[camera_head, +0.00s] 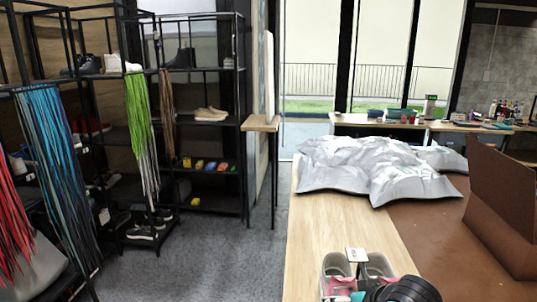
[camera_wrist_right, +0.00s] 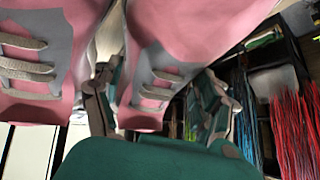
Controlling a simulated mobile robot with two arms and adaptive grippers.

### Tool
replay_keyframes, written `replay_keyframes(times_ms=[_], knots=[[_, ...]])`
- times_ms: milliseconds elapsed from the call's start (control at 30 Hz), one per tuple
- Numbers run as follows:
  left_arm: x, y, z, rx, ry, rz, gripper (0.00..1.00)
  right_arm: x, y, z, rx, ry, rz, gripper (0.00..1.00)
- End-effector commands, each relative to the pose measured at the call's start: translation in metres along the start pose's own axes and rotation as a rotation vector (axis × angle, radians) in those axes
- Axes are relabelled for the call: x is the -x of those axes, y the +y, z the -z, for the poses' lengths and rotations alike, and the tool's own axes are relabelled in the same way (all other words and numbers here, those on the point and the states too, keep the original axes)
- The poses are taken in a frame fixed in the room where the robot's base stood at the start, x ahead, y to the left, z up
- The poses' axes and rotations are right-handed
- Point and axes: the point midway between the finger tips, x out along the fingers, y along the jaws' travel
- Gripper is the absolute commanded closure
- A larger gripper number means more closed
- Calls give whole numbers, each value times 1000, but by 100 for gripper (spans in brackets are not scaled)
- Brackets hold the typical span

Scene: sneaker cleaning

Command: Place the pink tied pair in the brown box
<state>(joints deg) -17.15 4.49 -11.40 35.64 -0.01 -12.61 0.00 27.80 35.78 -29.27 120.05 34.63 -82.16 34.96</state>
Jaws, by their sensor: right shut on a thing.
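The pink tied pair (camera_head: 338,268) is a pair of pink and grey sneakers at the bottom centre of the head view, with a small white tag between them. In the right wrist view the pair (camera_wrist_right: 75,50) fills the upper part, its laces showing close up. My right gripper (camera_head: 358,296) is shut on the pair; its two fingers (camera_wrist_right: 155,105) stand on either side of one shoe. I cannot tell whether the soles touch the table. The brown box (camera_head: 500,235) stands at the right edge with a panel upright; its inside is hidden. My left gripper is out of view.
The wooden tabletop (camera_head: 335,225) and the brown surface (camera_head: 430,230) before the box are clear. Shelves with shoes and hanging laces (camera_head: 140,130) stand at the left.

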Motion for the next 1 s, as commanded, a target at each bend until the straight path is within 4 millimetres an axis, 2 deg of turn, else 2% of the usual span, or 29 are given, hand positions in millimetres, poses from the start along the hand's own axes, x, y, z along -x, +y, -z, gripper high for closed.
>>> replay_keyframes(times_ms=[33,200,400,467,700,1000], knots=[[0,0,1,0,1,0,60,14,-10,-7,-30,18,-28,83],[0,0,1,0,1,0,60,52,-27,-27,-161,41,-136,84],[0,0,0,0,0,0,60,75,-33,-37,-239,52,-200,84],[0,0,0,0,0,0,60,79,-32,-39,-255,54,-215,84],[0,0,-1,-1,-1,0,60,80,-5,-42,-274,55,-234,84],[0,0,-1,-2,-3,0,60,80,-2,-42,-282,54,-231,84]])
